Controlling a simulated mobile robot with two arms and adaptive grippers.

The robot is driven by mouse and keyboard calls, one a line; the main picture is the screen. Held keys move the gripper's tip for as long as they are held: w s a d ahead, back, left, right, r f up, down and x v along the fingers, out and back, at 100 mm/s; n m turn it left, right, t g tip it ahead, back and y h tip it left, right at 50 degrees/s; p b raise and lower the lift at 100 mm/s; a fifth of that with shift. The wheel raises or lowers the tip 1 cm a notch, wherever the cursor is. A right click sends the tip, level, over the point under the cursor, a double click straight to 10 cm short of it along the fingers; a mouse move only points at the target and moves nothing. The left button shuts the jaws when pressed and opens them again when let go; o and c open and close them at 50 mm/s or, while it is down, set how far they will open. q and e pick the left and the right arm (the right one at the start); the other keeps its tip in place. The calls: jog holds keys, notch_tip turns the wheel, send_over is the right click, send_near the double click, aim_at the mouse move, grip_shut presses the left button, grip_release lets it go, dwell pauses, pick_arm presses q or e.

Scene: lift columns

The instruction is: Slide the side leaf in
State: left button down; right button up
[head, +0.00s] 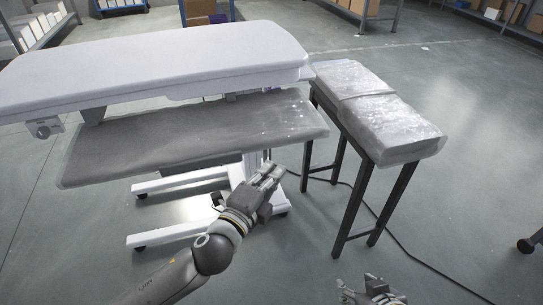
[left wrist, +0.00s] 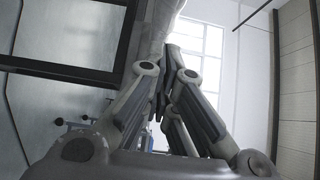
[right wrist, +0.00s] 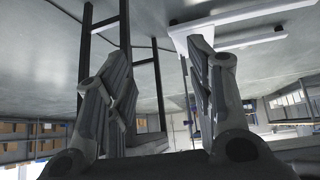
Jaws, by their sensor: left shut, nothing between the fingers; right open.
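The side leaf appears to be the grey, plastic-covered board (head: 190,138) in the head view. It juts toward me from under the white top (head: 150,62) of the lift table. My left gripper (head: 274,172) is shut and empty, just in front of the leaf's near edge by its right end. I cannot tell whether it touches the leaf. Its closed fingers also show in the left wrist view (left wrist: 168,85). My right gripper (head: 372,288) is low at the bottom edge, away from the leaf. Its fingers stand apart and empty in the right wrist view (right wrist: 165,85).
A plastic-wrapped bench (head: 395,130) on black legs stands right of the table. The table's white foot (head: 165,235) has castors. A black cable (head: 425,265) runs across the floor. Shelves with boxes line the back. The floor at right is mostly open.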

aim_at(281, 142)
pick_arm(q)
jog(key=shift+w+a+b, duration=0.1)
jog(key=shift+w+b, duration=0.4)
jog(key=shift+w, duration=2.5)
pick_arm(e)
jog(key=w+a+r+t, duration=0.1)
jog(key=w+r+t, duration=0.2)
jog(key=w, duration=0.2)
jog(key=shift+a+r+y, duration=0.3)
jog(key=shift+a+y, duration=0.1)
jog(key=shift+s, duration=0.1)
